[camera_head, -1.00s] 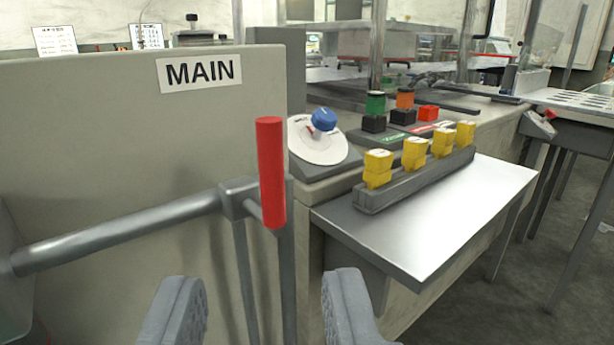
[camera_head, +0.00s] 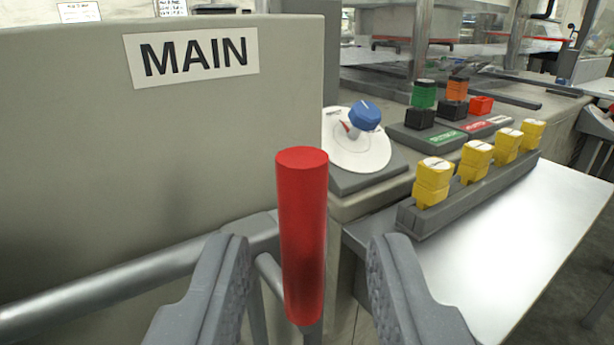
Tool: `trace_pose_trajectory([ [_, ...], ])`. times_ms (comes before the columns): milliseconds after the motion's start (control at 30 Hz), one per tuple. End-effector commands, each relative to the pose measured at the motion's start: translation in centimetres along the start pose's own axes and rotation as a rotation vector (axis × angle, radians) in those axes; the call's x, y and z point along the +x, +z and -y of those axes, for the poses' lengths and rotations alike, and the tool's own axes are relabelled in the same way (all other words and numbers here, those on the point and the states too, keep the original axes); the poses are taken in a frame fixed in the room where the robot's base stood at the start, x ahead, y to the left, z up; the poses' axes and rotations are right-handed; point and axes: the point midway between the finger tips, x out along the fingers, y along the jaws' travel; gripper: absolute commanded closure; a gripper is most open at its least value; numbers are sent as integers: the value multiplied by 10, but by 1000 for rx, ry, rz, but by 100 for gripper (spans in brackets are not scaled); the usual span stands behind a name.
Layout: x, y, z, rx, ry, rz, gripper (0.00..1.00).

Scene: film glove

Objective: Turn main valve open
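The main valve's red handle (camera_head: 302,235) stands upright in the middle of the view, on a grey metal pipe (camera_head: 120,284) that runs in from the lower left. A white label (camera_head: 192,57) reading MAIN is on the grey panel behind it. My gripper (camera_head: 308,255) is open, one grey finger on each side of the red handle. Gaps show between the handle and both fingers. Whether the handle is fully between the finger pads in depth, I cannot tell.
The grey panel (camera_head: 90,150) fills the left side. To the right are a blue knob (camera_head: 365,115) on a white dial, green (camera_head: 423,94) and orange (camera_head: 457,88) buttons, and several yellow blocks in a rack (camera_head: 470,195) on a metal shelf (camera_head: 530,230).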

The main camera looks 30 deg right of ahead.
Motion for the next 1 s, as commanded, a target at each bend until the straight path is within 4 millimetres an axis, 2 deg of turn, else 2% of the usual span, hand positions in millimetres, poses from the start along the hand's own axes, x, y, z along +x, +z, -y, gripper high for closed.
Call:
trace_pose_trajectory([
  [400, 32, -1, 0, -4, 1, -2, 68],
  [933, 40, 0, 2, 2, -2, 0, 68],
  [967, 40, 0, 2, 2, -2, 0, 73],
  [1000, 40, 0, 2, 2, -2, 0, 84],
])
